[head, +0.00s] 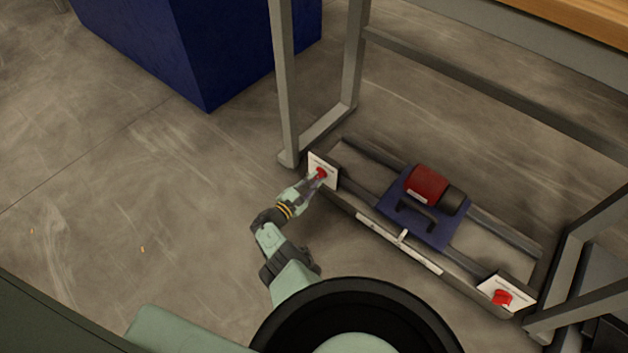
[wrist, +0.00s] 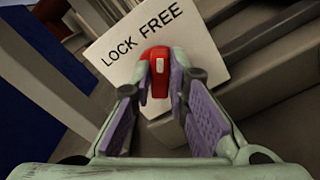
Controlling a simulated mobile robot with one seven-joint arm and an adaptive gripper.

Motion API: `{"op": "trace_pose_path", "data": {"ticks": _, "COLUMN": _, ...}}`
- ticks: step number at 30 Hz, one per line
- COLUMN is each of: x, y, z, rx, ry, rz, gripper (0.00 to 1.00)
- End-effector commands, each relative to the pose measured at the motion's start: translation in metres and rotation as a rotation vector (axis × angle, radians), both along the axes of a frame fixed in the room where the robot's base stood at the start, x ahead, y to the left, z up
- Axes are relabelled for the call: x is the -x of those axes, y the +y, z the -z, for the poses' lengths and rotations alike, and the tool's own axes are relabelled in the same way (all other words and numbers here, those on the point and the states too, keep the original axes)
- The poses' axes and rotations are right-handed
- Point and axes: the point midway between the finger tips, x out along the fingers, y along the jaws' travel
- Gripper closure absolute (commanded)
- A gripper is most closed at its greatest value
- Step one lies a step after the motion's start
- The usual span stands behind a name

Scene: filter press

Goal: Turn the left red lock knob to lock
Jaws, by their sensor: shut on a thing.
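The left red lock knob (head: 320,173) sits on a white plate (head: 323,166) at the left end of the low rail frame. In the wrist view the knob (wrist: 157,66) is red with a pale mark on its front, and the plate (wrist: 190,35) reads "LOCK" and "FREE". My gripper (head: 316,179) reaches the knob from the lower left. In the wrist view my gripper (wrist: 160,75) has its two purple-padded fingers on either side of the knob, shut on it. The fingertips cover the knob's sides.
A second red knob (head: 502,298) on a white plate is at the frame's right end. Between them a blue carriage (head: 424,215) carries a red motor. Grey table legs (head: 285,90) stand close by the left plate. Open floor (head: 150,190) lies to the left.

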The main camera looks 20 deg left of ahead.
Motion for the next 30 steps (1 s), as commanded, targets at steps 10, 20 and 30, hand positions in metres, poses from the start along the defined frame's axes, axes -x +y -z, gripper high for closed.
{"op": "trace_pose_path", "data": {"ticks": 10, "x": -0.0002, "y": 0.0, "z": -0.0001, "rx": 0.0, "ry": 0.0, "rz": 0.0, "gripper": 1.0}}
{"op": "trace_pose_path", "data": {"ticks": 20, "x": -0.0006, "y": 0.0004, "z": -0.0004, "rx": 0.071, "ry": 0.026, "rz": 0.0, "gripper": 1.0}}
{"op": "trace_pose_path", "data": {"ticks": 30, "x": -0.0012, "y": 0.0021, "z": -0.0012, "rx": 0.325, "ry": 0.118, "rz": 0.0, "gripper": 1.0}}
